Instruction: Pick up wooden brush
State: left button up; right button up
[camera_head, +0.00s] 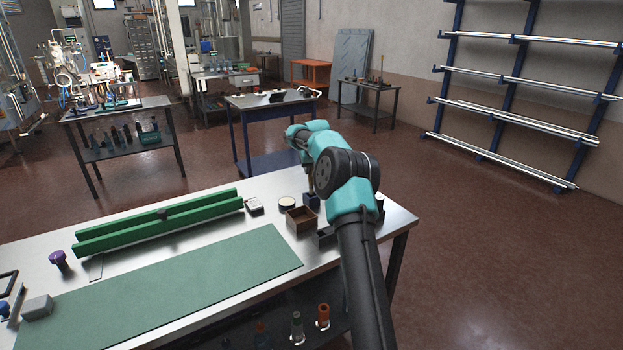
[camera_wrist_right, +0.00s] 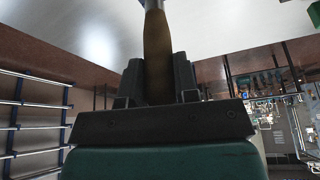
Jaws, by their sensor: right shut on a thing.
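The wooden brush (camera_wrist_right: 156,50) has a brown handle and a pale metal collar at its far end. In the right wrist view the handle stands between the two dark fingers of my right gripper (camera_wrist_right: 158,75), which is shut on it. In the head view my right arm reaches over the right end of the steel table, and its links hide most of the gripper. A short brown piece of the brush (camera_head: 310,181) shows there, above a small dark blue block (camera_head: 311,201). I cannot tell whether the brush touches the block. My left gripper is out of view.
A brown open box (camera_head: 301,220), a round pale-topped tin (camera_head: 287,202) and a small grey holder (camera_head: 323,238) stand close by. Green rails (camera_head: 160,226) and a green mat (camera_head: 170,285) cover much of the steel table. A purple-topped object (camera_head: 58,259) stands left.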

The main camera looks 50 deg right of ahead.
notch_tip(320, 180, up, 5)
jog(key=shift+f, duration=0.1)
dwell(0.6)
